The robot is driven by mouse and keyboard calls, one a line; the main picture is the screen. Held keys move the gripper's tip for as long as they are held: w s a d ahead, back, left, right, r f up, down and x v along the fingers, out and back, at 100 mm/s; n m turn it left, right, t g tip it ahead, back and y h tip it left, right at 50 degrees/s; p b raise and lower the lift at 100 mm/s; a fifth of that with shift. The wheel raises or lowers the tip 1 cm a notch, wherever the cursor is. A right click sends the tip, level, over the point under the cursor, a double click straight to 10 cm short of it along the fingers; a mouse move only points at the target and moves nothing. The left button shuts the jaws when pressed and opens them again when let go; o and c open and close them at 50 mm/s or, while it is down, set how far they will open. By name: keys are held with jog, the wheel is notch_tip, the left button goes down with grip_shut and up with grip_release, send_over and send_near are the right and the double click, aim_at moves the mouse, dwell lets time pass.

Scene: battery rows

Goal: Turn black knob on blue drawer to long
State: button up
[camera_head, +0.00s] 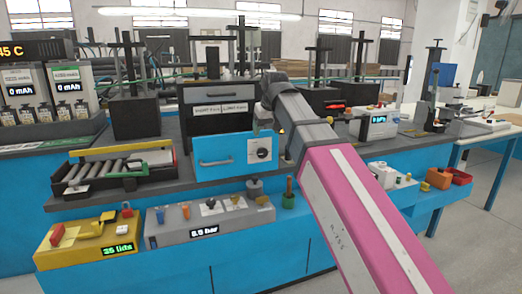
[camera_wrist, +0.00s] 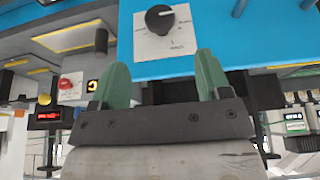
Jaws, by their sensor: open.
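The blue drawer (camera_head: 215,160) has a light handle on its left and a white plate with a round black knob (camera_head: 263,153) on its right. In the wrist view the knob (camera_wrist: 159,19) sits on the white plate at the top, with a light mark toward its right side. The plate's small labels are too blurred to read. My gripper (camera_wrist: 161,62) is open and empty, its two green fingers apart, pointing toward the drawer face (camera_wrist: 235,45) and not around the knob. In the head view my wrist is above the knob, and the fingers cannot be made out clearly.
A grey cabinet (camera_head: 219,98) stands behind the drawer. A roller unit (camera_head: 118,172) is left of it. A yellow box (camera_head: 88,238) and a grey control box (camera_head: 208,218) lie in front below. A green-based knob (camera_head: 288,200) stands near my arm.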

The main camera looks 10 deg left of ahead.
aim_at(263, 149)
jog(key=x, duration=1)
jog(key=shift+w+f, duration=0.1)
jog(key=shift+f, duration=0.15)
jog(key=shift+c, duration=0.3)
jog(key=c, duration=0.8)
